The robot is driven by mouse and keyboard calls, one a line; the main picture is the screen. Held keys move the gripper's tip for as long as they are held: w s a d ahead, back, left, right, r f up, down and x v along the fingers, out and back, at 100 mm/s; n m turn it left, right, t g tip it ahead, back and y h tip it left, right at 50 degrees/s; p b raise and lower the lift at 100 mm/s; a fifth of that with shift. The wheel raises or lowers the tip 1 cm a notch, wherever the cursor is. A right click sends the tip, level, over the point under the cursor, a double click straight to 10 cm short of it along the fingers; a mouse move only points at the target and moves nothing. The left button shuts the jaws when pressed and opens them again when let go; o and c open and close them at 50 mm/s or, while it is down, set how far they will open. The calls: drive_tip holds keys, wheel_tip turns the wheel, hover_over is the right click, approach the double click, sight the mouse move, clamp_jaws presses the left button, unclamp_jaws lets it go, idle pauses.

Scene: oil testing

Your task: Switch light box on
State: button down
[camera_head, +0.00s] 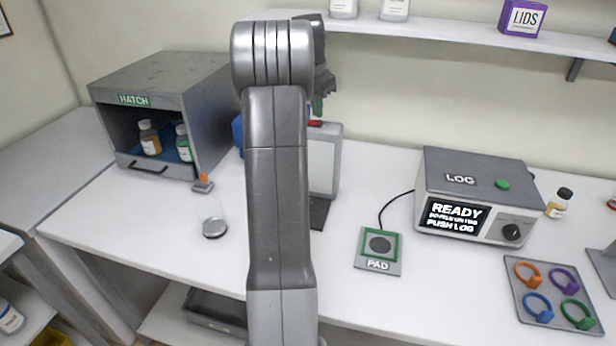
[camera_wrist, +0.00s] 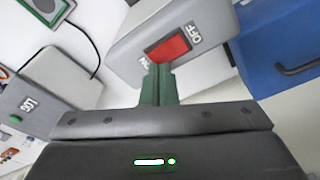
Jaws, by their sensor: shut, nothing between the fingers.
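The light box (camera_head: 325,160) is a grey box with a pale upright panel, standing at the back of the table and partly hidden by my arm. Its top carries a red rocker switch (camera_wrist: 168,49), labelled OFF at one end and ON at the other. A sliver of the red switch also shows in the head view (camera_head: 315,123). My gripper (camera_wrist: 158,70) has its green fingers shut and empty, with the tips by the ON end of the switch. I cannot tell whether they touch it. In the head view the gripper (camera_head: 317,105) is just above the box.
A grey hatch cabinet (camera_head: 165,75) with bottles stands left. A blue object (camera_wrist: 275,45) is beside the light box. A pad (camera_head: 365,262), a LOG device (camera_head: 470,180) and a tray of coloured rings (camera_head: 520,310) lie right. A shelf (camera_head: 450,28) runs above.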

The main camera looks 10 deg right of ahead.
drive_tip(key=shift+f+b, duration=0.4)
drive_tip(key=shift+f, duration=0.4)
idle(0.4)
wheel_tip(320, 180, up, 5)
drive_tip(key=p, duration=0.5)
drive_tip(key=shift+r, duration=0.1)
drive_tip(key=shift+r+b, duration=0.3)
drive_tip(key=shift+r, duration=0.6)
drive_tip(key=shift+f, duration=0.1)
drive_tip(key=shift+f, duration=0.5)
wheel_tip(320, 180, down, 6)
drive_tip(key=b, duration=0.4)
drive_tip(key=shift+r, duration=0.15)
